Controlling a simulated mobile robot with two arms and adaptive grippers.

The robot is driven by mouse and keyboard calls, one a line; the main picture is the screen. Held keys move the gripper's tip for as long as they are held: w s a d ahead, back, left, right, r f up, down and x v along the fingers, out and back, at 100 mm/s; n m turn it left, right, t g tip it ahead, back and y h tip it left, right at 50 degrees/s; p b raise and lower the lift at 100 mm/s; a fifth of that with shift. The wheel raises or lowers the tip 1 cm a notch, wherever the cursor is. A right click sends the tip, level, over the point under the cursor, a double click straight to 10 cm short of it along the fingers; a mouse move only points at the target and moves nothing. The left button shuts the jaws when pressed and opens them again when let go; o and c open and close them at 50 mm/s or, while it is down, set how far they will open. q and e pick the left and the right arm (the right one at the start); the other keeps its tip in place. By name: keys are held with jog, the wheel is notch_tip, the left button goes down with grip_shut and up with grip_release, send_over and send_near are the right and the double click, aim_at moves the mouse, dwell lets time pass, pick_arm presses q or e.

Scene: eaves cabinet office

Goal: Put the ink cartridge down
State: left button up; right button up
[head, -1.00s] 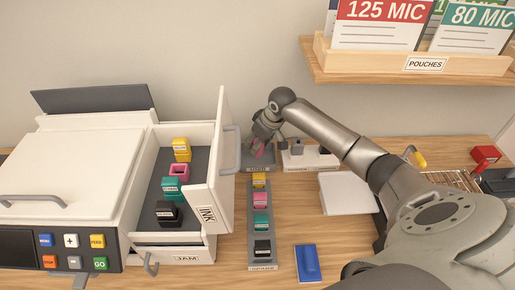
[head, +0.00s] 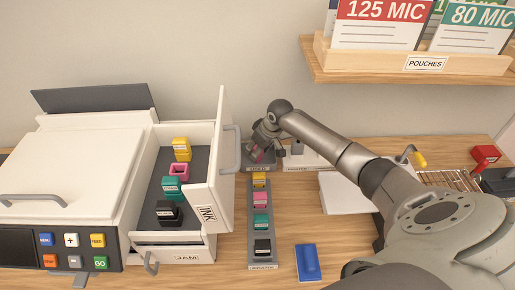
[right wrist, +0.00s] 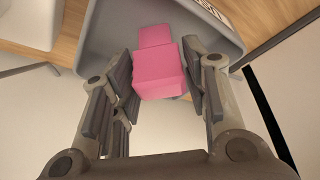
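The pink ink cartridge (right wrist: 158,75) sits in the grey tray (right wrist: 105,35) in the right wrist view. My right gripper (right wrist: 160,80) has its fingers on either side of it, spread with narrow gaps, so it looks open. In the head view my right gripper (head: 263,154) reaches down into the small grey tray (head: 258,169) behind the ink strip, and mostly hides the cartridge. My left gripper is not in view.
The open ink drawer (head: 150,205) holds yellow, pink, teal and black cartridges, with its tall white front (head: 211,165) close left of my gripper. A grey strip (head: 262,267) of coloured cartridges lies in front. A blue pad (head: 308,263) lies to its right.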

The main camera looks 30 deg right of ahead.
jog(key=shift+o, duration=0.8)
jog(key=shift+r, duration=0.15)
jog(key=v, duration=0.7)
jog(key=shift+r, duration=0.25)
jog(key=shift+s+f, duration=0.1)
jog(key=shift+s, duration=0.15)
